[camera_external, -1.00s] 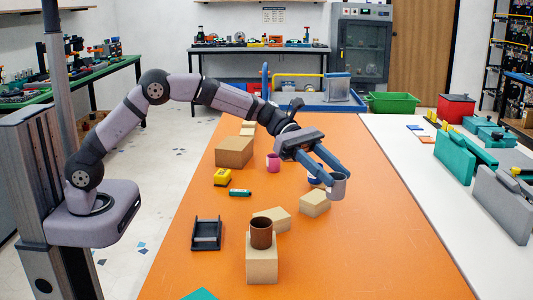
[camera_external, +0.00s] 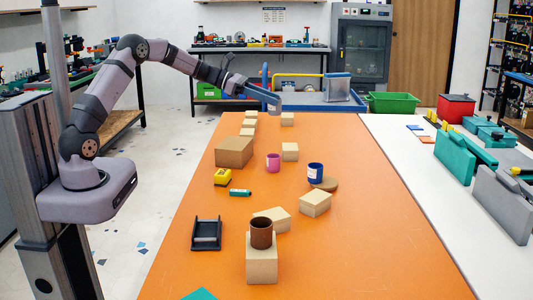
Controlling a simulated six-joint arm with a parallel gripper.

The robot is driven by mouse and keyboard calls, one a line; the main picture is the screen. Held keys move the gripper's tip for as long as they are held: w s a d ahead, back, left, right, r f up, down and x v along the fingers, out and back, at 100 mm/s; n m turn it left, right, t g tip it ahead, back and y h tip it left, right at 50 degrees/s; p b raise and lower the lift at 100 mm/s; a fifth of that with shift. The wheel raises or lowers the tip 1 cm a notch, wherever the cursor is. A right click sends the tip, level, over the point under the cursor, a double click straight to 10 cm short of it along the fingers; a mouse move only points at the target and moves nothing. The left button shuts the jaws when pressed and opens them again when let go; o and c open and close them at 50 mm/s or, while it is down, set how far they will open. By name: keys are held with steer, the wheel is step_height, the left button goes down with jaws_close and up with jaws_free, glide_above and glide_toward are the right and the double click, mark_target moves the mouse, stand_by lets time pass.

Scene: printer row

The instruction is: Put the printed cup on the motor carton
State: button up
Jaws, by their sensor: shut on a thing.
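My gripper (camera_external: 266,97) is high over the far end of the orange table, shut on a small grey cup (camera_external: 274,105) that is mostly hidden at the fingertips. Several plain tan cartons stand on the table; I cannot tell which is the motor carton. They include a large one (camera_external: 234,152), a small one at the far end (camera_external: 287,119) below my gripper, and a near one (camera_external: 261,262) with a brown cup (camera_external: 261,233) upright on top. A pink cup (camera_external: 273,162) and a blue cup with a white label (camera_external: 315,172) stand mid-table.
A round brown disc (camera_external: 325,184) lies beside the blue cup. A yellow item (camera_external: 222,177), a green cylinder (camera_external: 240,193) and a black tray-like holder (camera_external: 206,233) lie on the left. The table's right side is mostly clear.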

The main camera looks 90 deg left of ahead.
steer(key=s+a+n+y+p, duration=0.2)
steer(key=s+a, duration=0.5)
steer(key=s, duration=0.2)
steer(key=m+h, duration=0.3)
glide_above(230, 142)
steer(key=shift+f+p, duration=0.95)
steer(key=shift+f, duration=4.4)
steer(key=shift+d, duration=0.1)
steer(key=shift+f, duration=0.2)
steer(key=o, duration=1)
steer(key=shift+r, duration=0.15)
